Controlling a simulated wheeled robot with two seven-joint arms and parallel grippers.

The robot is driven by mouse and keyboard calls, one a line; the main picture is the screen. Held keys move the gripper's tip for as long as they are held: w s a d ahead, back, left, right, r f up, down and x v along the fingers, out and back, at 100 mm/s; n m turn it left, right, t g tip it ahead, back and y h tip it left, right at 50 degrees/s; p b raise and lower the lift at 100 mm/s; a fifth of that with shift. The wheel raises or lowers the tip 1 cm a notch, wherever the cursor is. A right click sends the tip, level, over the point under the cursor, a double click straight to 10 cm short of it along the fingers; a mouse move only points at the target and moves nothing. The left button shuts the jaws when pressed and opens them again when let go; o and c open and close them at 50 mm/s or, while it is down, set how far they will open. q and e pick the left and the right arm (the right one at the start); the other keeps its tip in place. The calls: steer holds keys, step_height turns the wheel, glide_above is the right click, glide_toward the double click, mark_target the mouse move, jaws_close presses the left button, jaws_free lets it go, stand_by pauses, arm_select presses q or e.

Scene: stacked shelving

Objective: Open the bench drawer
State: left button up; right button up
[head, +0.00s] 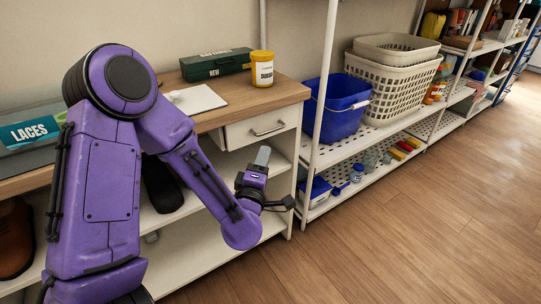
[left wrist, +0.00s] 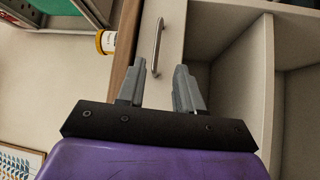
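The bench drawer has a white front (head: 240,136) under the wooden bench top and looks shut. Its metal bar handle (head: 268,128) is clear of my fingers in the head view. In the left wrist view the handle (left wrist: 156,46) lies ahead, across the drawer front (left wrist: 174,28), between the lines of the two fingers. My left gripper (head: 262,157) is in front of the bench, a little below the handle. Its two grey fingers (left wrist: 158,84) are apart with nothing between them. My right gripper is not in view.
On the bench top (head: 230,114) are a green box (head: 215,65), a yellow jar (head: 262,70), a white sheet (head: 198,98) and a laces box (head: 32,132). Open shelves lie below the drawer. A rack with a blue bucket (head: 338,104) stands right. The floor (head: 390,235) is clear.

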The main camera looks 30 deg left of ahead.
arm_select(q)
steer(key=p+x, duration=0.1)
steer(key=x, duration=0.9)
steer(key=shift+w+a+r, duration=0.15)
steer(key=shift+w+r, duration=0.05)
jaws_close()
